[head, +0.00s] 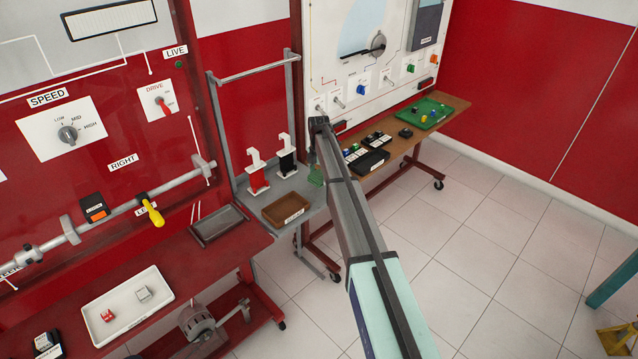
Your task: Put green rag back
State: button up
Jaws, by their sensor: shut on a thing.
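A small patch of the green rag (316,177) shows beside my arm, at the right end of the grey shelf (309,195). My gripper (315,164) points down at the far end of my arm and is mostly hidden behind it. It is shut on the green rag. The brown tray (287,209) with a white label lies on the shelf, left of and nearer than the rag. The label is too small to read surely. I cannot tell whether the rag touches the shelf.
A grey tray (219,224) is to the left. A brown bench (440,106) with a green board (425,113) and dark boxes is to the right.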

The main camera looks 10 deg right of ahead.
aim_at(319, 191)
jog(key=shift+f+p, duration=0.55)
jog(key=shift+f, duration=1.85)
jog(key=shift+f, duration=0.1)
jog(key=o, duration=1.1)
notch_tip(319, 191, up, 12)
jog(key=b, duration=0.3)
jog(key=shift+b, duration=0.35)
